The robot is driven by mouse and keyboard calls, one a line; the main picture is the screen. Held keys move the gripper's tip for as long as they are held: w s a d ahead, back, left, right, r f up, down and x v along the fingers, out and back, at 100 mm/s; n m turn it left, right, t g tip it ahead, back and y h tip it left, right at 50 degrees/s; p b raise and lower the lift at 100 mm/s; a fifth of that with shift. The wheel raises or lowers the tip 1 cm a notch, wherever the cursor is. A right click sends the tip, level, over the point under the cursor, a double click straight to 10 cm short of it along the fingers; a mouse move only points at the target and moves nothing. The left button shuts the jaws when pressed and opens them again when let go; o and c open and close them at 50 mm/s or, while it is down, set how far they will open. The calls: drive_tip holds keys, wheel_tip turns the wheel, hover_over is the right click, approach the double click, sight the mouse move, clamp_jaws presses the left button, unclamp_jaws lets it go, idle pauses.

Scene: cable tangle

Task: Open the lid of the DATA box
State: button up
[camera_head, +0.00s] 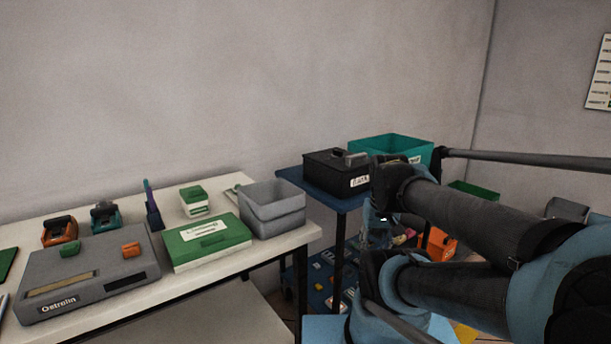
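A black box (328,178) stands on the blue table, left of my arm. A white label (360,181) is on its front; the small print looks like DATA, but I cannot read it for certain. Its dark lid (325,159) looks shut, with a grey handle or latch (350,158) on top near the right side. My blue and black arm comes in from the right and covers the area just right of the box. I cannot make out my gripper's fingers.
The white table (232,181) at left holds a grey bin (272,213), a green-lidded box (207,243) and a grey device (85,275). Crates lie low at right.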

drive_tip(key=w+r+m+g, duration=0.2)
drive_tip(key=w+r+m, duration=0.9)
drive_tip(key=w+r, duration=2.4)
drive_tip(key=f, duration=1.7)
drive_tip(key=shift+s+f, duration=0.1)
drive_tip(key=shift+s, duration=0.2)
drive_tip(key=shift+c, duration=0.5)
clamp_jaws()
